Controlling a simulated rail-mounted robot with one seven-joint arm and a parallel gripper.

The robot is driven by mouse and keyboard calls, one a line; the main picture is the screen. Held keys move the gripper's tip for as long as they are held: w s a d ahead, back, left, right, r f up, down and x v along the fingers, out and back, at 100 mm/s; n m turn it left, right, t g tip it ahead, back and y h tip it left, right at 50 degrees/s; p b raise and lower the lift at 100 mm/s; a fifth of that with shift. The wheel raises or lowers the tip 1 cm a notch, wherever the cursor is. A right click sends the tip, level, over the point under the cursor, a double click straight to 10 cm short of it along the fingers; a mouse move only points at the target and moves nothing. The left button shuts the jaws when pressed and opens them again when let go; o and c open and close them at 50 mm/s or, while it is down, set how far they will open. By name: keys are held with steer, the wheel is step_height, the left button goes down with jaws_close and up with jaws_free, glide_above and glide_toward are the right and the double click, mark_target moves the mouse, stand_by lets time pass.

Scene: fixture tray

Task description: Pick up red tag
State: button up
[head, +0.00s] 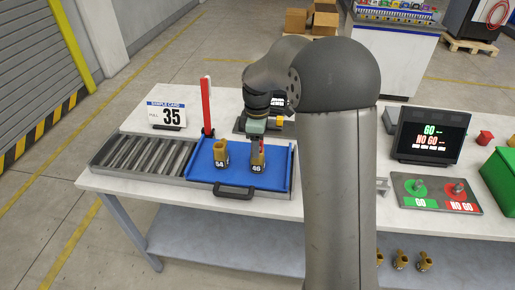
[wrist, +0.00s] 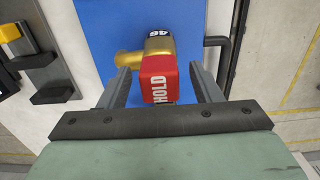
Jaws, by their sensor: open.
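The red tag (wrist: 158,80), lettered HOLD in white, lies between the two fingers of my gripper (wrist: 161,84) in the wrist view. My gripper is open, with a gap showing on both sides of the tag. The tag is at a brass fitting (wrist: 158,45) with a number label; how it is attached is hidden. In the head view my gripper (head: 257,138) is above this fitting (head: 257,162), and a sliver of the red tag (head: 262,145) shows there. The fitting stands upright on the blue mat (head: 240,180) of the tray.
A second brass fitting (head: 220,153), labelled 54, stands to the left on the mat. A tall red post (head: 206,105) rises behind it. A slotted grey rack (head: 140,155) is at left, and a sample card (head: 167,114) reads 35. A GO / NO GO plate (head: 435,193) lies at right.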

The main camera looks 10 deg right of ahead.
steer(key=c, duration=1.1)
steer(key=shift+r, duration=0.55)
step_height(320, 180, up, 2)
steer(key=shift+s+r+b, duration=0.1)
steer(key=shift+r+b, duration=0.1)
steer(key=shift+b, duration=0.15)
steer(key=s+r+b, duration=0.1)
steer(key=s+r, duration=0.2)
steer(key=s, duration=0.1)
steer(key=s+r+b, duration=0.1)
steer(key=s+r, duration=0.2)
steer(key=s, duration=0.2)
steer(key=s+r+b, duration=0.2)
steer(key=s+r, duration=0.1)
steer(key=s, duration=0.2)
steer(key=shift+d+r, duration=0.15)
steer(key=shift+r, duration=0.1)
